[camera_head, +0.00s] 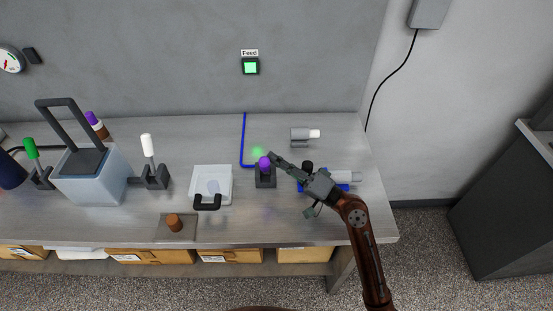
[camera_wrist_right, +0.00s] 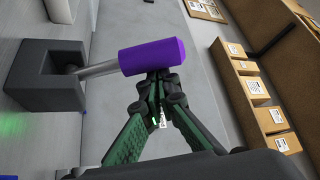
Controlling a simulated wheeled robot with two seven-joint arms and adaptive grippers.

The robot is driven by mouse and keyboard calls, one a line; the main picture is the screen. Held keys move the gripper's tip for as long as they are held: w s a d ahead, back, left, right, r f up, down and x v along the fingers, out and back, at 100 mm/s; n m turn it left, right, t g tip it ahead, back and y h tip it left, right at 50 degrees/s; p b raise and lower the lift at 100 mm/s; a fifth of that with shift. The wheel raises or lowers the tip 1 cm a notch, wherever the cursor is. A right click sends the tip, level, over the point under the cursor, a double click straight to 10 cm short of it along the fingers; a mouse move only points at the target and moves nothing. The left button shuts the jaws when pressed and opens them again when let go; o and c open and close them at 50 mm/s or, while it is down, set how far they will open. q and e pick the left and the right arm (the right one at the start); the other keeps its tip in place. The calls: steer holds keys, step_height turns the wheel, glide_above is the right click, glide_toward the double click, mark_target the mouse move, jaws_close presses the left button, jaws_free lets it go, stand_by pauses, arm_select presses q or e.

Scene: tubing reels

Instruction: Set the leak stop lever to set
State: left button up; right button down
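A lever with a purple handle (camera_head: 264,162) stands in a dark block on the bench; no label on it is readable. In the right wrist view its purple handle (camera_wrist_right: 151,56) sits on a grey rod rising from the dark block (camera_wrist_right: 45,75). My right gripper (camera_head: 275,158) reaches in from the right, beside the handle. In the right wrist view the fingertips (camera_wrist_right: 162,82) are together at the handle's side, with no handle between them; whether they touch it I cannot tell. My left gripper is not in view.
A white-handled lever (camera_head: 148,147) and a green-handled lever (camera_head: 31,150) stand to the left. A white tray (camera_head: 223,175) is left of the purple lever. A blue tube (camera_head: 243,135) runs behind it. A green Feed light (camera_head: 250,67) glows on the wall.

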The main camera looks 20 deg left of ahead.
steer(key=v, duration=1.2)
steer(key=shift+w, duration=0.1)
steer(key=shift+d+f, duration=0.1)
